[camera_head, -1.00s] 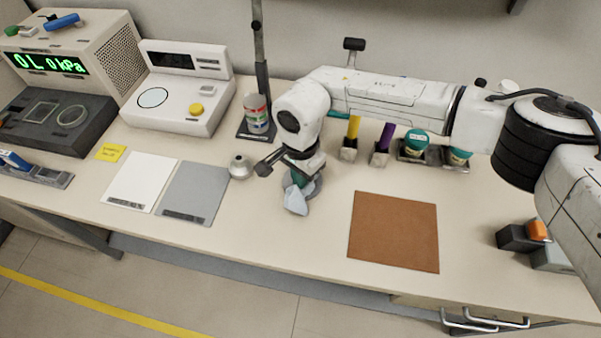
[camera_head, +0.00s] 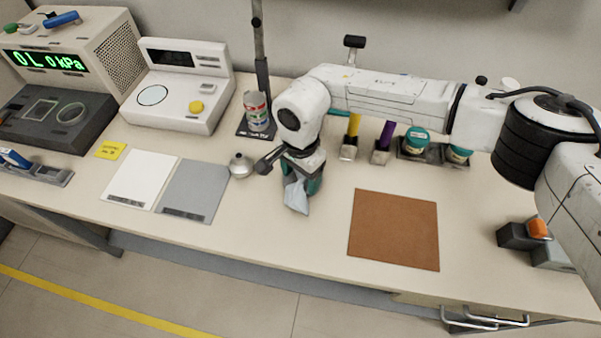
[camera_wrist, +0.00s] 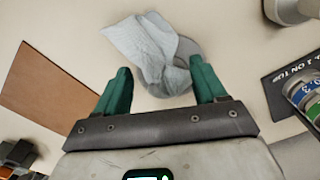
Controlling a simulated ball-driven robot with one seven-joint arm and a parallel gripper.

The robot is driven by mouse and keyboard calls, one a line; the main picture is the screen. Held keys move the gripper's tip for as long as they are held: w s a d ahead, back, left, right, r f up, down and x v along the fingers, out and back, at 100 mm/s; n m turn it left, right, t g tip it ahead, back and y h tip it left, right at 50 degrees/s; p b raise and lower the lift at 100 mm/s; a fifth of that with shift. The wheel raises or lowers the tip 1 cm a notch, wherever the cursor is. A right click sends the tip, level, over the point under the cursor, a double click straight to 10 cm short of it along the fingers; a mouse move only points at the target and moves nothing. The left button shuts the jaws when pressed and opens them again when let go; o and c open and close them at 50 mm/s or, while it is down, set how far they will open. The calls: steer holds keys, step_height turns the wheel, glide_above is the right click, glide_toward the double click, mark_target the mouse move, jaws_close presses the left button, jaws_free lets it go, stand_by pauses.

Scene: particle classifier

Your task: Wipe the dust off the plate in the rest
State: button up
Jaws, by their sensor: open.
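A pale blue wipe (camera_head: 297,195) sticks up from a round grey holder on the bench, below my gripper (camera_head: 303,182). In the wrist view the crumpled wipe (camera_wrist: 145,42) lies over the grey round holder (camera_wrist: 188,48). My gripper (camera_wrist: 162,76) has its green fingers spread, one on each side of the wipe's lower part, and is not closed on it. A blue-handled piece sits in a grey rest (camera_head: 48,175) at the far left; I cannot make out a plate or dust there.
A silver round-topped pot (camera_head: 240,166) stands close left of my gripper, and a can (camera_head: 257,112) on a stand behind it. White (camera_head: 140,180) and grey (camera_head: 192,190) sheets lie left. A brown mat (camera_head: 394,230) lies right, with clear bench between it and my gripper.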

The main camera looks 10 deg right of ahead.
steer(key=shift+o, duration=1.1)
steer(key=shift+f+b, duration=1.05)
steer(key=shift+f, duration=0.3)
steer(key=shift+r, duration=0.1)
steer(key=shift+c, duration=1.1)
steer(key=c, duration=0.4)
